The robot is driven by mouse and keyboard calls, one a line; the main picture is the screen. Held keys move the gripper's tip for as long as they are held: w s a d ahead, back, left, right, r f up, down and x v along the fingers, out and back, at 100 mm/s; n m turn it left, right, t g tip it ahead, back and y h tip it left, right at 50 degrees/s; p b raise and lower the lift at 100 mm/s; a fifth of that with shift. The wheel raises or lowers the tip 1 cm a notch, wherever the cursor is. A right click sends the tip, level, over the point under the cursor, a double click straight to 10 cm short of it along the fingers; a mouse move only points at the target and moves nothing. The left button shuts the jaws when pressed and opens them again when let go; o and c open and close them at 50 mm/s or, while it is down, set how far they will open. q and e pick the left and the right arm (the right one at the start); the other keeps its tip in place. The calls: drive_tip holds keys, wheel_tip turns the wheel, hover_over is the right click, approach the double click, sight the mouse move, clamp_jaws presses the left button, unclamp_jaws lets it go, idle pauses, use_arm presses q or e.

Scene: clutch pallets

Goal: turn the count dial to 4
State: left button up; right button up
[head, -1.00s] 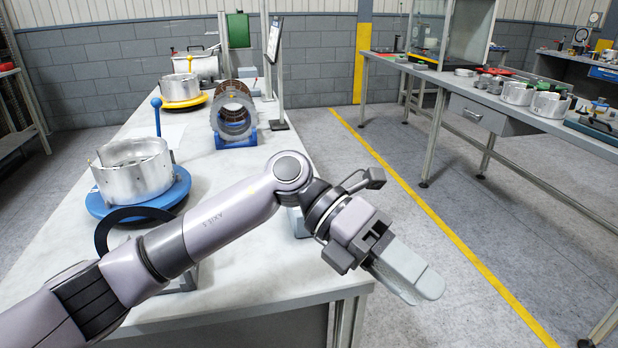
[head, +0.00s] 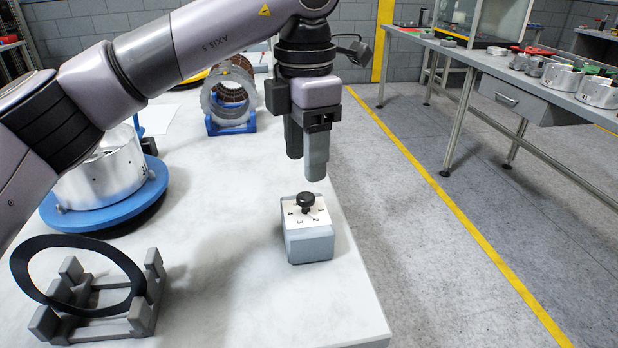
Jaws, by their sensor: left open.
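The count dial is a black knob (head: 306,200) on the white numbered face of a small grey box (head: 309,245). The box stands near the right edge of the white table. Some numbers show around the knob, but I cannot tell surely which one it points to. My left gripper (head: 305,170) points down above the dial, a little behind it in the picture. Its two grey fingers are apart, with nothing between them, and do not touch the knob. My right gripper is not in view.
A black ring (head: 75,241) leans on a grey cradle (head: 100,325) at the front left. A metal housing sits on a blue turntable (head: 105,208) behind it. A slotted cylinder (head: 228,100) on a blue stand is farther back. The tabletop (head: 230,290) around the box is clear.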

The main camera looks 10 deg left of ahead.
sight(305, 195)
use_arm(q)
wheel_tip(305, 195, down, 6)
drive_tip(key=shift+s, duration=0.1)
clamp_jaws()
